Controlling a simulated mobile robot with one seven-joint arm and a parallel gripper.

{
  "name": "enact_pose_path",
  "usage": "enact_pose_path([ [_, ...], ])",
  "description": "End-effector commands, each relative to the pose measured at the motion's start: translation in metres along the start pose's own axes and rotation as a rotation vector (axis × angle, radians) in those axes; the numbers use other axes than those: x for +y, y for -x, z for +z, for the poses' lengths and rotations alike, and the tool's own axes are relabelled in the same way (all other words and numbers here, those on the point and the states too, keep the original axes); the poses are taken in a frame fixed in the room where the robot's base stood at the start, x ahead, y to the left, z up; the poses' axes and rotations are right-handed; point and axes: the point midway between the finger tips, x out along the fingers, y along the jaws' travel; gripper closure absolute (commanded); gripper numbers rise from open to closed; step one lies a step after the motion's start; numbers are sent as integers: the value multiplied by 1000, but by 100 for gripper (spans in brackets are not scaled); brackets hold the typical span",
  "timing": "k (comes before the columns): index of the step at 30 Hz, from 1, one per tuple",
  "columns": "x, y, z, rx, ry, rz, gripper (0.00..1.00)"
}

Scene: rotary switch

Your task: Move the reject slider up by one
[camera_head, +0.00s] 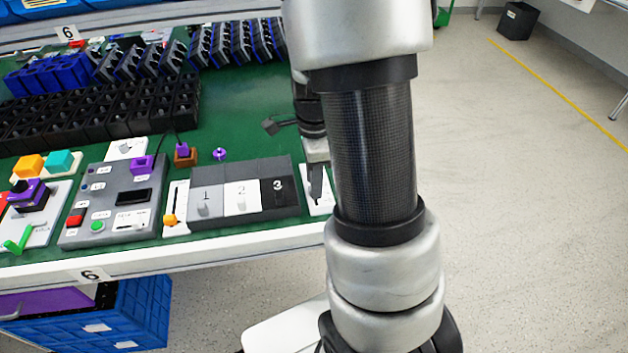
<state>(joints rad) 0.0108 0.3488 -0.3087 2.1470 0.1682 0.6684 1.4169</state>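A narrow white panel (181,190) with a dark slot and an orange knob (170,220) near its lower end stands at the table's front, left of the numbered blocks; it looks like a slider. A second white panel (326,206) lies right of the blocks, mostly hidden by my arm. No reject label is readable, so I cannot tell which one is the reject slider. My gripper (316,182) points down over the second panel, its grey finger in front of it. My arm hides the rest, so contact and opening cannot be told.
Blocks marked 1, 2 and 3 (241,193) stand between the two panels. A grey control box (112,203) with buttons is farther left. Black and blue bins (95,115) fill the back of the green table (245,135). Open floor (520,200) lies to the right.

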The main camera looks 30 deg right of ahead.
Motion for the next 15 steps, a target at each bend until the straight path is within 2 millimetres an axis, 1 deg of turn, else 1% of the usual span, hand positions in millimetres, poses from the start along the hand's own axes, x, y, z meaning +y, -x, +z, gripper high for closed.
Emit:
enact_pose_path([
  [1, -1, 12, 0, 0, 1, -4, 67],
  [5, -1, 42, 1, -1, 3, -6, 67],
  [12, -1, 102, 1, -1, 2, -6, 67],
  [15, -1, 124, 0, -1, 2, -5, 67],
])
